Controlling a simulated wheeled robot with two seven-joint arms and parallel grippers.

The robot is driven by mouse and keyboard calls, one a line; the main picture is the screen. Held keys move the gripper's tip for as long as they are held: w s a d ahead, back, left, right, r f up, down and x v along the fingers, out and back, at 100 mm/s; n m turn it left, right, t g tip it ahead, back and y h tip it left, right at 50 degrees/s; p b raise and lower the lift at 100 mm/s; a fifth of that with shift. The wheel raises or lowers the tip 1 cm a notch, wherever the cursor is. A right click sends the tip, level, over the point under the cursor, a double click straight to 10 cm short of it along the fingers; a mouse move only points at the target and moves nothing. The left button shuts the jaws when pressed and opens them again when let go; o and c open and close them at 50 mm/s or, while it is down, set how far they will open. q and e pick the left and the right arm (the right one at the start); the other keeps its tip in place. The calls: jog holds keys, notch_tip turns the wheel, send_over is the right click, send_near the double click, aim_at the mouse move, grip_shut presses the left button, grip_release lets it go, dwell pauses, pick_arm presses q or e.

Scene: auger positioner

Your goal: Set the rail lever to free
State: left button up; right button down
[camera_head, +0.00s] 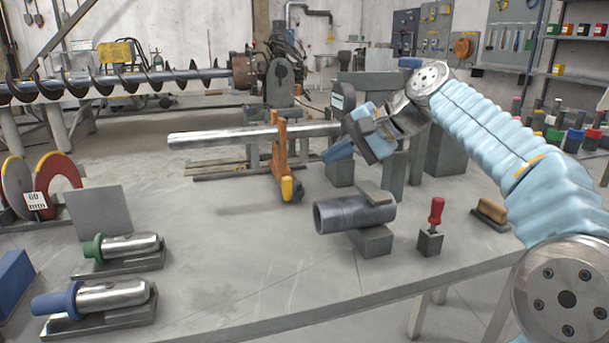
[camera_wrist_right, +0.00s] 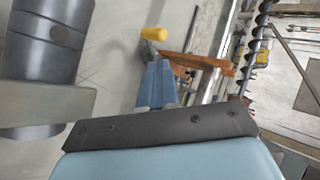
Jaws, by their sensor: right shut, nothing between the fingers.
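The orange upright carriage (camera_head: 279,155) stands on the rail at the table's far side, around or beside the long steel bar. A short lever with a yellow end (camera_head: 287,188) sits at its foot, pointing towards the front of the table. The yellow end also shows in the right wrist view (camera_wrist_right: 153,34), beside the orange arm (camera_wrist_right: 195,67). I see no readable lever marking. My right gripper (camera_head: 328,153) is shut and empty, to the right of the carriage and apart from the lever. Its blue fingers show in the right wrist view (camera_wrist_right: 158,72). My left gripper is out of view.
A grey pipe piece (camera_head: 345,214) rests on a block right of the lever. A red-handled tool (camera_head: 436,213) stands further right. The steel bar (camera_head: 220,137) spans above the rail. Green-ended (camera_head: 130,245) and blue-ended (camera_head: 110,295) cylinders lie front left. The table's middle is clear.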

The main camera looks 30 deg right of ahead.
jog(key=shift+g, duration=0.4)
jog(key=x, duration=0.3)
jog(key=b+x, duration=0.1)
jog(key=x, duration=0.2)
jog(key=f+x, duration=0.1)
jog(key=x, duration=0.2)
jog(key=shift+s+f, duration=0.1)
jog(key=shift+s, duration=0.1)
